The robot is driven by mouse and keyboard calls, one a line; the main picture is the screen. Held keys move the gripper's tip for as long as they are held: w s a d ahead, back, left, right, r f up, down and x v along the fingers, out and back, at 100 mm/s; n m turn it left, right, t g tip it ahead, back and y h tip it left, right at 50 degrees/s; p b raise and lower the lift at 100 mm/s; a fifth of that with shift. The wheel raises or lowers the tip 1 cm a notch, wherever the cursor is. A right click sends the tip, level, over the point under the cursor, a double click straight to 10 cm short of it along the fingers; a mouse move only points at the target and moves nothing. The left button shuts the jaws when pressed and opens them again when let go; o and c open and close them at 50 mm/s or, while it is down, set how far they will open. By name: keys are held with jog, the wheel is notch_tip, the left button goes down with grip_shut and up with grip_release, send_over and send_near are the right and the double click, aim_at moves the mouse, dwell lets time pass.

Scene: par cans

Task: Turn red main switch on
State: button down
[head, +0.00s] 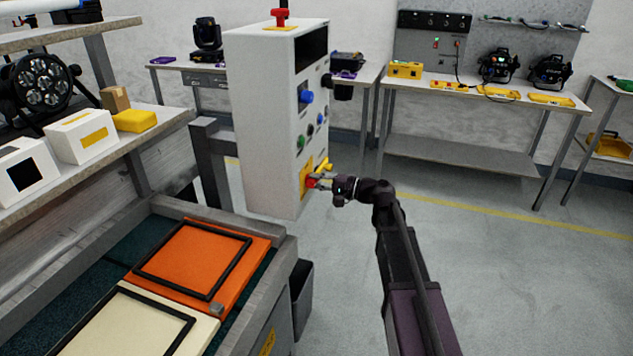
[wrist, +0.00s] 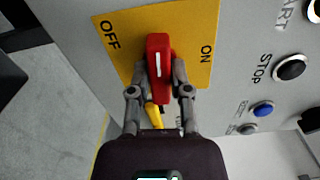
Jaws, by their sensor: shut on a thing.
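The red main switch (wrist: 158,58) sits on a yellow plate (wrist: 190,22) marked OFF and ON in the wrist view. Its handle, with a white line, points between the two words, about midway. My gripper (wrist: 161,75) is shut on the red handle, one finger on each side. In the head view the red switch (head: 311,181) shows low on the side of a light grey control cabinet (head: 265,130), with my gripper (head: 322,180) at it. The fingers hide part of the switch's lower end.
Beside the switch are a STOP button (wrist: 290,67) and a blue button (wrist: 263,109). A red emergency knob (head: 279,14) tops the cabinet. A conveyor with an orange panel (head: 245,262) lies at the left. The floor to the right is clear.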

jog(key=m, duration=0.3)
jog(key=shift+m, duration=0.4)
jog(key=m, duration=0.4)
jog(key=shift+m, duration=0.3)
jog(key=m, duration=0.4)
jog(key=shift+m, duration=2.2)
jog(key=c, duration=0.6)
grip_release()
jog(key=shift+o, duration=0.2)
jog(key=shift+d, duration=0.1)
